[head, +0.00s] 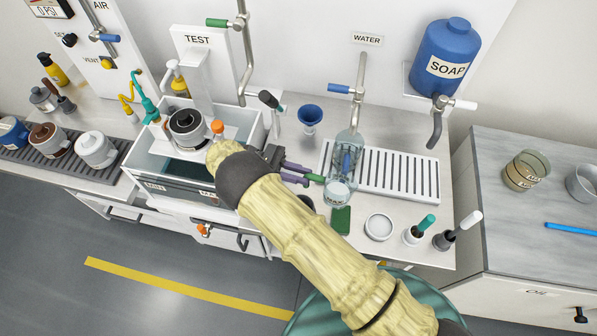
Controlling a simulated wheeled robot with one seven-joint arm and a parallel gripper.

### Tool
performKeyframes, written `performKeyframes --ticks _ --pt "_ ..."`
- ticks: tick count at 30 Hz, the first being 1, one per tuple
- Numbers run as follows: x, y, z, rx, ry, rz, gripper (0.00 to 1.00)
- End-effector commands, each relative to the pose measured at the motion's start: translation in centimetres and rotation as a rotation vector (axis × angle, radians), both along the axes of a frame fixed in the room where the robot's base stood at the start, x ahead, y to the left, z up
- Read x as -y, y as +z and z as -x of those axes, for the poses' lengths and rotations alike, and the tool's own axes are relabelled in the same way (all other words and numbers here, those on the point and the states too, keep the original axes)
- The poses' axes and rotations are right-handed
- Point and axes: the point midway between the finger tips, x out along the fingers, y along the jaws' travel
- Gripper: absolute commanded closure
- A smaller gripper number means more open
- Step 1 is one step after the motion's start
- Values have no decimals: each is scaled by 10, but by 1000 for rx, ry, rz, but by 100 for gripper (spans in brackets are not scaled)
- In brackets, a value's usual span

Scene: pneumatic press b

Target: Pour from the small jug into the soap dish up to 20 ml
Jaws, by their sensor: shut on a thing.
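The small jug (337,194) is a clear vessel with a light label and a green handle, in the middle of the head view. My gripper (304,175) comes in from the left with its purple fingers shut on the green handle. The jug looks roughly upright; I cannot tell whether it touches the counter. Its liquid level is too small to read. A round white dish (379,227), which looks like the soap dish, lies on the counter to the right of and nearer than the jug. The jug is not over it.
A tall clear vessel (349,146) stands behind the jug under the water tap (345,89). A white slatted rack (405,178) lies to the right. A green pad (341,220) lies left of the dish. Two brushes in holders (413,236) (444,240) stand right of it.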

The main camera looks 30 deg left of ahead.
Motion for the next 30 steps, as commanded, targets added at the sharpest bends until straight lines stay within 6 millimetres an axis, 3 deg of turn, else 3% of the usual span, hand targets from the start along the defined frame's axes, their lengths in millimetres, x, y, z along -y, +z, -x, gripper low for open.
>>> performKeyframes --ticks 24,30 --pt "14 -33 -2 -29 3 -160 100" --pt "14 -32 -2 -28 3 -158 100"
